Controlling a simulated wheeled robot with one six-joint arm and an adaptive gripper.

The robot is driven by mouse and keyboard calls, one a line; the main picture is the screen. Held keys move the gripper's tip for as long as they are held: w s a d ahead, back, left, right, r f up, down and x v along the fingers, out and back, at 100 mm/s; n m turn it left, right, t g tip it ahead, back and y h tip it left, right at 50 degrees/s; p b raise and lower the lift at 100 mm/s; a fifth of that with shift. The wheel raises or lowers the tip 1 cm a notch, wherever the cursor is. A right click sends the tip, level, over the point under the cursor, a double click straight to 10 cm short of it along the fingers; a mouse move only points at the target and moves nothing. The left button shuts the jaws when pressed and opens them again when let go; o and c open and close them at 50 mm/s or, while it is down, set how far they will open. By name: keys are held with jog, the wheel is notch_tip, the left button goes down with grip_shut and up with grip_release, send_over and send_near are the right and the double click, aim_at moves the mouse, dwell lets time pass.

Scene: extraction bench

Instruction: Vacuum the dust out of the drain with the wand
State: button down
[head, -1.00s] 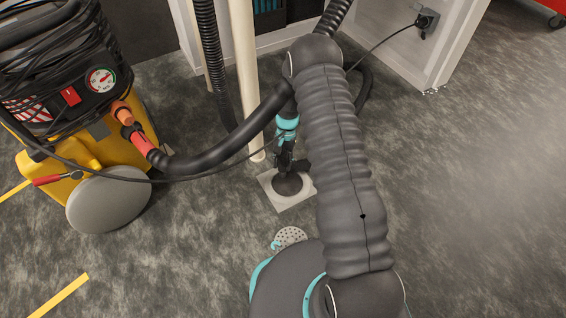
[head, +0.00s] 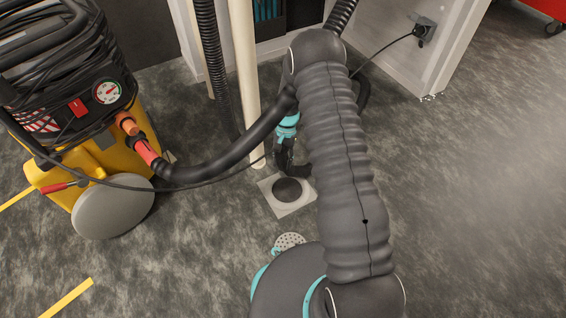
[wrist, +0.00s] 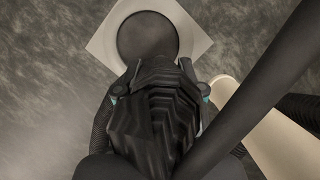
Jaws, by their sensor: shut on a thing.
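The drain (head: 288,190) is a dark round opening in a pale square plate on the floor. It also shows at the top of the wrist view (wrist: 147,35). My gripper (head: 284,160) is just behind the drain in the head view, partly hidden by my arm. In the wrist view my gripper (wrist: 165,90) points toward the drain's near edge and is shut on the wand. The wand itself is mostly hidden, and its tip cannot be made out. A black hose (head: 225,160) runs from the vacuum (head: 100,150) toward my gripper. Dust inside the drain cannot be made out.
A perforated round cover (head: 290,241) lies on the floor in front of the drain, near my base. A cream pipe (head: 244,80) stands close behind the drain; it also shows in the wrist view (wrist: 270,145). The floor to the right is clear.

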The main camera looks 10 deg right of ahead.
aim_at(282, 154)
jog(key=shift+r+p, duration=1.05)
jog(key=shift+r, duration=1.15)
jog(key=shift+f, duration=0.1)
